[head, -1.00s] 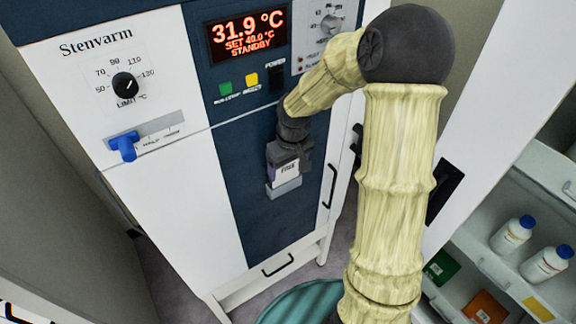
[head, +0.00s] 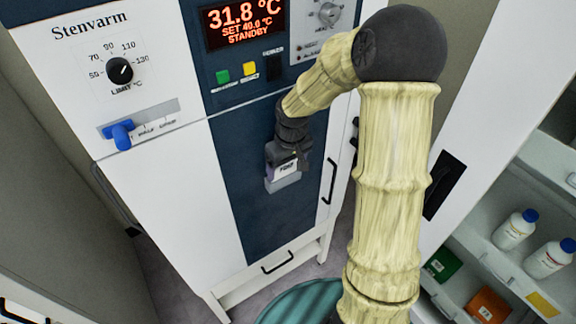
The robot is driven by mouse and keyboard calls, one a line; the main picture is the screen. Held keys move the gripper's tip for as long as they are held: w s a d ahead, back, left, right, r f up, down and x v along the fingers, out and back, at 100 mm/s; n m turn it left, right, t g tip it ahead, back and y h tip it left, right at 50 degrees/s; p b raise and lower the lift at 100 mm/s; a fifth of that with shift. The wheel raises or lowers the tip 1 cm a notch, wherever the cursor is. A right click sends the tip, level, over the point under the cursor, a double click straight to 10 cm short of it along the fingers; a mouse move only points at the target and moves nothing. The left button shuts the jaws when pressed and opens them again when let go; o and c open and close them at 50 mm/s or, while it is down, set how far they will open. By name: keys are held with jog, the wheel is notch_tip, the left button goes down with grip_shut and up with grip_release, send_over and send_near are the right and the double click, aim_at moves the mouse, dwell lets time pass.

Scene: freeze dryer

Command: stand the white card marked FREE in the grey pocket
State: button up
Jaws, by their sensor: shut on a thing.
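The white card (head: 285,170) is in my gripper (head: 287,157), against the dark blue door panel. Small dark lettering shows on it, too blurred to read surely. The grey pocket (head: 283,184) is on the panel right at the card's lower end. The card's lower edge appears to be at or inside the pocket's mouth; I cannot tell how deep it sits. My gripper is shut on the card's upper part from above, and its fingers hide the top of the card.
The Stenvarm cabinet (head: 175,185) has a display (head: 243,22) reading 31.8 °C and STANDBY, a limit dial (head: 120,70) and a blue lever (head: 122,134). A black door handle (head: 330,182) is just right of the pocket. Shelves with white bottles (head: 514,230) stand at right.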

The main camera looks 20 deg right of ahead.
jog(key=shift+a+f, duration=0.1)
jog(key=shift+f, duration=0.2)
jog(key=o, duration=1.2)
jog(key=shift+w, duration=0.15)
jog(key=shift+w+r, duration=0.2)
jog(key=shift+r, duration=0.1)
jog(key=shift+r+p, duration=0.35)
jog(key=shift+p, duration=0.1)
jog(key=shift+s+r+p, duration=0.15)
jog(key=shift+r+p, duration=1.15)
jog(key=shift+r, duration=0.1)
jog(key=shift+s+r+p, duration=0.15)
jog(key=shift+r+p, duration=1.15)
jog(key=shift+r, duration=0.05)
jog(key=shift+r, duration=0.15)
